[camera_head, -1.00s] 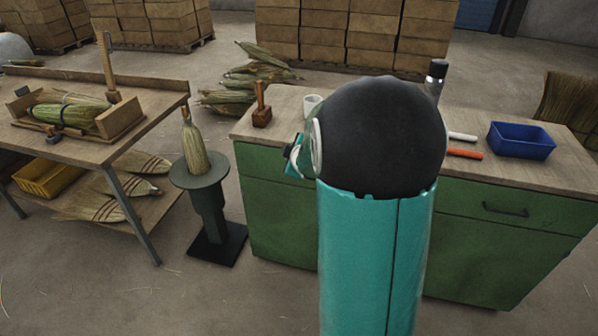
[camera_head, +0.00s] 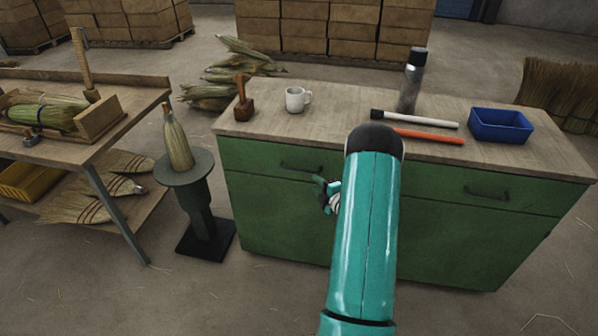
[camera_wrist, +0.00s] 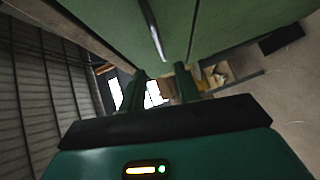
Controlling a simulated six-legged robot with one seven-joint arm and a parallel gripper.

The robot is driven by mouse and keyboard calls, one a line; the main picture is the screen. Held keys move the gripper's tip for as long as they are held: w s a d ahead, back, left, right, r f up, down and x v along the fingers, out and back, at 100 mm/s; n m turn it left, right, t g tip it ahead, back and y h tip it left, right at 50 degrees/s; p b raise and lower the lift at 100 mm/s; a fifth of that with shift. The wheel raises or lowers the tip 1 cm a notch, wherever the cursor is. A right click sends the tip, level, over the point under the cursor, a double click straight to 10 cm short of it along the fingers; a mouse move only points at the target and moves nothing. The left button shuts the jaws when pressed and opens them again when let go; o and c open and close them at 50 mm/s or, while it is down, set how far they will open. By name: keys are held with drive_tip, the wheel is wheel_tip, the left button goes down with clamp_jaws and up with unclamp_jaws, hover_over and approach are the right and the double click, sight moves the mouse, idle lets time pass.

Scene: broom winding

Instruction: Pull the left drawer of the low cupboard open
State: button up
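The low green cupboard (camera_head: 275,230) has a wooden top. Its left drawer (camera_head: 247,158) is closed, its front flush, with a dark bar handle (camera_head: 300,167). My gripper (camera_head: 322,190) is in front of the cupboard, just below and right of that handle in the head view, partly hidden by my arm. In the wrist view my gripper's two fingers (camera_wrist: 160,85) stand apart with nothing between them. A dark handle bar (camera_wrist: 152,32) runs along the green front ahead of the fingers, apart from them.
The right drawer (camera_head: 500,191) is closed. A pedestal (camera_head: 205,222) with a broom head stands left of the cupboard.

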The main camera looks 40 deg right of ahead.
sight(299, 171)
drive_tip(key=w, duration=0.4)
drive_tip(key=w+d+f, duration=0.1)
drive_tip(key=w, duration=0.6)
drive_tip(key=shift+w+d+f, duration=0.15)
drive_tip(key=shift+w+f, duration=0.15)
drive_tip(key=shift+f, duration=0.05)
drive_tip(key=shift+c, duration=0.3)
clamp_jaws()
